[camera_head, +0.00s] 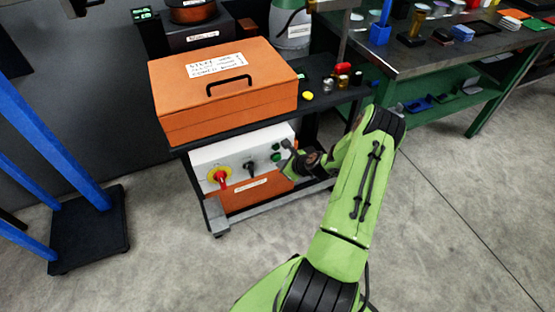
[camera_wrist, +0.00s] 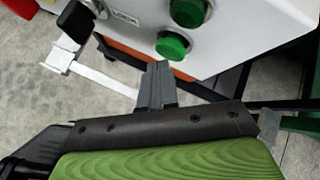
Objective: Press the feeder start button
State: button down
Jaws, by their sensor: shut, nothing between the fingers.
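A white control box (camera_head: 236,156) hangs under the cart's top. Two green buttons, an upper one (camera_head: 276,146) and a lower one (camera_head: 275,157), sit at its right end. The wrist view shows the upper button (camera_wrist: 188,12) and the lower button (camera_wrist: 172,45) close up. I cannot read which one is the feeder start. My gripper (camera_wrist: 156,70) is shut and empty, its tips just below the lower button in the picture. I cannot tell whether they touch it. In the head view my gripper (camera_head: 287,148) is beside the buttons, partly hidden by my wrist.
A red and yellow rotary switch (camera_head: 220,176) and a black knob (camera_head: 250,167) are on the same panel. An orange case (camera_head: 225,88) stands on the cart above. A green-framed bench (camera_head: 440,55) is at the back right. Floor on the right is clear.

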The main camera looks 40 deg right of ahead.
jog(key=shift+w+d, duration=0.15)
jog(key=shift+w, duration=0.3)
dwell(0.6)
jog(key=shift+s+a, duration=0.25)
jog(key=shift+s, duration=0.6)
jog(key=shift+s+a+p, duration=0.15)
jog(key=shift+s+a, duration=0.1)
jog(key=shift+s, duration=0.55)
jog(key=shift+s+a+p, duration=0.15)
jog(key=shift+s+a, duration=0.05)
jog(key=shift+s, duration=0.65)
jog(key=shift+s+a+p, duration=0.15)
jog(key=shift+s+a, duration=0.1)
jog(key=shift+s, duration=0.55)
